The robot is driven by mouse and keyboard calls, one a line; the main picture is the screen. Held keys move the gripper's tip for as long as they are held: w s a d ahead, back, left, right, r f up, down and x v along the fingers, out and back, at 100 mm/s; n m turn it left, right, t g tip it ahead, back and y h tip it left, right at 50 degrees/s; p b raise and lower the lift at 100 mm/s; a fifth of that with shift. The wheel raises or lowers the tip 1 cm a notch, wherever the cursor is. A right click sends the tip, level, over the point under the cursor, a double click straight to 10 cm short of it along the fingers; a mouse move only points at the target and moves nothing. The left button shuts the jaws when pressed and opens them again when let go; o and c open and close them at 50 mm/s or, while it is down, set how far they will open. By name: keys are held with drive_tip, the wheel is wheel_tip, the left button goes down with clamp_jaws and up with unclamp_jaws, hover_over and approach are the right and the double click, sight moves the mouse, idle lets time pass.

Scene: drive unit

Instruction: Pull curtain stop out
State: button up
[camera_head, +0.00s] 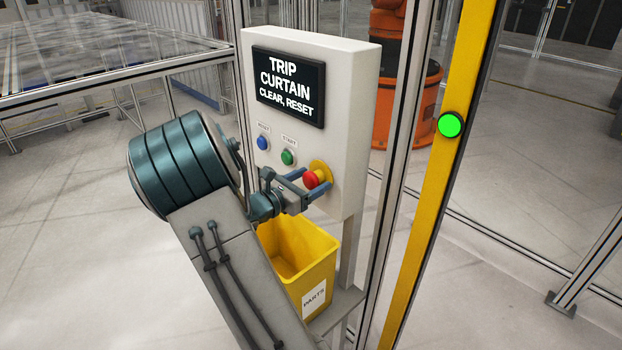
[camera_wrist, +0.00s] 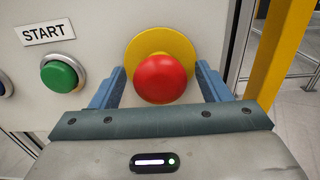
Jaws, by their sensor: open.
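The curtain stop is a red mushroom button (camera_head: 311,179) on a yellow round collar, low on the right of the white control box's front. In the wrist view the red button (camera_wrist: 160,79) sits in front of its yellow collar (camera_wrist: 162,45). My gripper (camera_head: 312,183) is open, with one blue finger on each side of the red button. In the wrist view the fingers of my gripper (camera_wrist: 160,85) straddle the button, with a gap visible on each side near the tips. Whether the fingertips touch the panel is unclear.
The white control box (camera_head: 352,90) has a screen (camera_head: 288,86) reading "TRIP CURTAIN CLEAR, RESET". A blue button (camera_head: 262,143) and a green START button (camera_head: 288,157) sit left of the stop. A yellow parts bin (camera_head: 320,269) stands below. A yellow post (camera_head: 425,215) with a lit green lamp (camera_head: 450,125) stands right.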

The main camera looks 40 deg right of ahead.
drive_tip(key=shift+d, duration=0.25)
drive_tip(key=c, duration=1.4)
drive_tip(key=shift+a+f, duration=0.1)
drive_tip(key=shift+a, duration=0.7)
drive_tip(key=o, duration=1.2)
drive_tip(key=shift+o, duration=1)
drive_tip(key=shift+a, duration=0.2)
drive_tip(key=shift+d, duration=0.1)
